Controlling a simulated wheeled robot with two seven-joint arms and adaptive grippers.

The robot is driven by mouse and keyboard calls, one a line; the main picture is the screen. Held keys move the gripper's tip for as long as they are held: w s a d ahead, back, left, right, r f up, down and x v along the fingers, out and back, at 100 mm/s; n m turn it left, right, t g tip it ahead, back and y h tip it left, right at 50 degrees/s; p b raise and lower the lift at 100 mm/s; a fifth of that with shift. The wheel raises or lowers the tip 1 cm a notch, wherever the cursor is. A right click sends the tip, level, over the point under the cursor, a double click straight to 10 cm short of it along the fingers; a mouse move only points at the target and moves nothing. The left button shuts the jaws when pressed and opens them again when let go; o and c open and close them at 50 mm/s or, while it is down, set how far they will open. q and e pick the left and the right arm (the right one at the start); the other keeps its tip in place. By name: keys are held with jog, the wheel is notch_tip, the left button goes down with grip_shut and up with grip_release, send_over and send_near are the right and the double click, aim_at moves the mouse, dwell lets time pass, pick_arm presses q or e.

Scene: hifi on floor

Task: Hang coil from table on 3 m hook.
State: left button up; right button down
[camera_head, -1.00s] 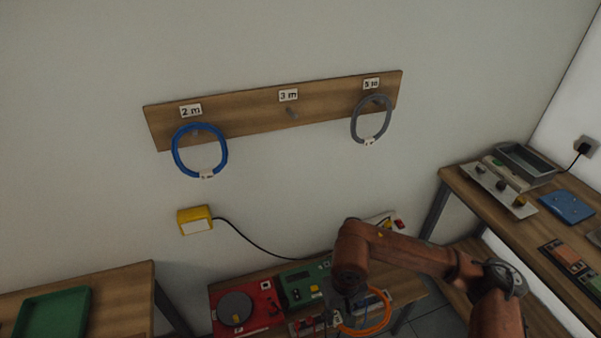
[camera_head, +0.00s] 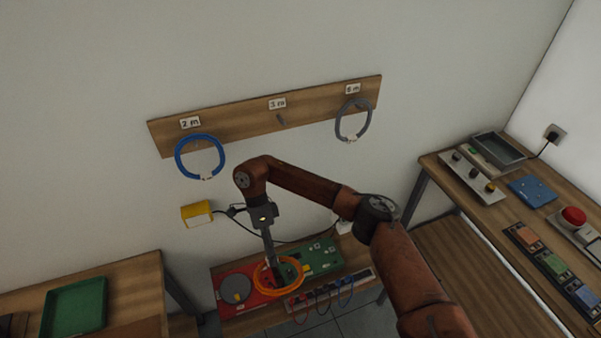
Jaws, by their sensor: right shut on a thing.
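An orange coil (camera_head: 299,283) is in the grip of my right gripper (camera_head: 270,262), which is shut on it and points down. The coil appears in front of the low bench with the red and green panels, well below the hook board (camera_head: 240,123). The 3 m hook (camera_head: 282,120), under the "3 m" label (camera_head: 277,103) in the middle of the board, is empty. A blue coil (camera_head: 179,161) hangs on the 2 m hook at left. A grey coil (camera_head: 339,126) hangs on the right hook, whose label is hard to read. My left gripper is out of view.
A yellow box (camera_head: 196,214) with a black cable is on the wall, left of my right gripper. The low bench holds a red panel (camera_head: 228,307) and a green panel (camera_head: 322,256). A green tray (camera_head: 75,307) lies on the left table. The right table carries several devices.

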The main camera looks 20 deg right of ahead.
jog(key=w+r+m+t+y+p, duration=0.7)
jog(key=r+m+y+p, duration=0.4)
jog(key=m, duration=0.9)
jog(key=w+d+r+m+t+h+p, duration=0.2)
jog(key=d+r+m+t+h+p, duration=0.15)
jog(key=d+m+t+p, duration=0.35)
jog(key=w+d+r+m+t+h+p, duration=0.2)
jog(key=d+r+m+t+p, duration=0.3)
jog(key=t, duration=0.4)
jog(key=w+f+m+b, duration=0.1)
jog(key=w+f+b, duration=0.3)
jog(key=w, duration=0.7)
jog(key=shift+d+b, duration=0.15)
jog(key=shift+b, duration=1.25)
jog(key=shift+f, duration=0.1)
jog(key=c, duration=1.6)
grip_release()
